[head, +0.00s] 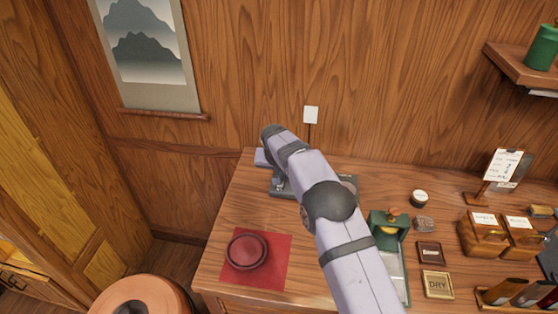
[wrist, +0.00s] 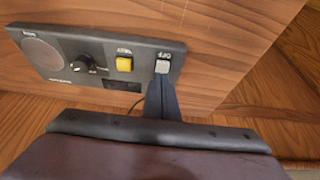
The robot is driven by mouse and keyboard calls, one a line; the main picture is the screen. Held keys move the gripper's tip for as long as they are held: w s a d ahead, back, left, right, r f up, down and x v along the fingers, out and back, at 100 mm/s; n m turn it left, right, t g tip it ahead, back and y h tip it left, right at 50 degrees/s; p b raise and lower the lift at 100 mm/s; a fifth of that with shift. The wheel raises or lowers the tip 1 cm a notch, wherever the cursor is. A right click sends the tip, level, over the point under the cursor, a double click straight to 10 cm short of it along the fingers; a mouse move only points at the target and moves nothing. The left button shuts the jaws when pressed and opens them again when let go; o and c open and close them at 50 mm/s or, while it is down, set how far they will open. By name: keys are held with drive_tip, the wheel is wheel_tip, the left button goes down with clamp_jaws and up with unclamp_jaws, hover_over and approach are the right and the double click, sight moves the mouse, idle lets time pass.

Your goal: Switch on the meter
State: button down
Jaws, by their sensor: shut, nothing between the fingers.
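The meter (wrist: 88,62) is a dark grey box with a round grille, a black knob (wrist: 84,64), a yellow button (wrist: 124,63) and a pale switch (wrist: 162,66). It lies on the wooden table. In the head view the meter (head: 288,192) is partly hidden by my arm. My gripper (wrist: 161,80) is shut and empty, its tip right at the near edge of the pale switch. I cannot tell whether it touches. The small labels appear upside down and are hard to read. In the head view my gripper (head: 279,183) is over the meter's left part.
A dark red dish (head: 247,250) sits on a red cloth (head: 270,272) at the table's front left. A green case (head: 388,218), small labelled plaques (head: 437,284) and wooden boxes (head: 481,238) stand to the right. A white wall plate (head: 311,114) is behind the meter.

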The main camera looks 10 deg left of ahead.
drive_tip(key=b+v, duration=0.3)
drive_tip(key=v, duration=0.9)
drive_tip(key=shift+r, duration=0.45)
drive_tip(key=shift+w, duration=0.1)
drive_tip(key=shift+w+r+b, duration=0.15)
drive_tip(key=shift+w+b, duration=0.3)
drive_tip(key=shift+w, duration=0.15)
drive_tip(key=p+x, duration=0.6)
drive_tip(key=x, duration=0.7)
drive_tip(key=shift+f, duration=0.4)
drive_tip(key=shift+f, duration=0.1)
